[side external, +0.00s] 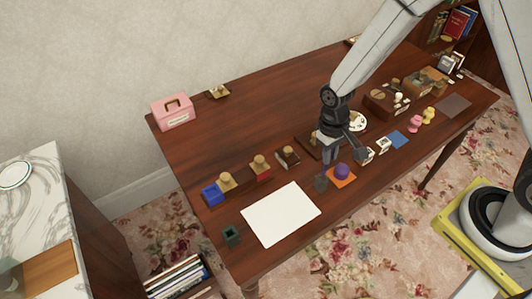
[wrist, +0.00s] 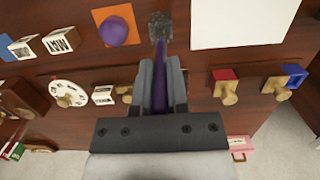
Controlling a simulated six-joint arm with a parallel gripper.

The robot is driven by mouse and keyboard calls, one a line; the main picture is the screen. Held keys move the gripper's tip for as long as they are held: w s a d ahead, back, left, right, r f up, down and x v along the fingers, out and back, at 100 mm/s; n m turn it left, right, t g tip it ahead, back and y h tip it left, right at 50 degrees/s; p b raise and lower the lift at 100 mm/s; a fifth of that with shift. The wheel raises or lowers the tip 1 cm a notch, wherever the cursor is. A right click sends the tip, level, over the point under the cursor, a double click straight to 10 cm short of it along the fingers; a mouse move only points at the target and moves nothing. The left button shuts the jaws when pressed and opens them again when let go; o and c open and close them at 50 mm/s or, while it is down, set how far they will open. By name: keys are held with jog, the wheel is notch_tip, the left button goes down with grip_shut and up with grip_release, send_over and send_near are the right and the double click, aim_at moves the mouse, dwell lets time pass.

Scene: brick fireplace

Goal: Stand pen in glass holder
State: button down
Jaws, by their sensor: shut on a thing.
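My gripper (wrist: 161,72) is shut on a purple pen (wrist: 160,48) in the wrist view. The pen lies between the two fingers and its end sticks out past them toward a dark, speckled, see-through square that looks like the glass holder (wrist: 160,27). In the side view the holder (side external: 321,183) appears as a small dark translucent block near the table's front edge, between white paper and an orange mat. My gripper (side external: 341,152) is beside and behind it there. The pen cannot be made out in the side view. I cannot tell whether its end touches the holder.
A purple ball (side external: 341,171) sits on the orange mat (side external: 346,182), close to the holder. White paper (side external: 281,214) lies on the other side. Stamps with wooden handles, including a red one (wrist: 224,76), stand behind. The table's far left half is mostly clear.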

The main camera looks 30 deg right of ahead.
aim_at(325, 174)
jog(key=shift+f, duration=3)
dwell(1.2)
jog(key=c, duration=0.6)
grip_release()
jog(key=shift+o, duration=0.2)
jog(key=shift+r, duration=0.15)
notch_tip(325, 174, up, 7)
jog(key=w, duration=0.1)
jog(key=shift+r, duration=0.2)
jog(key=shift+r, duration=0.1)
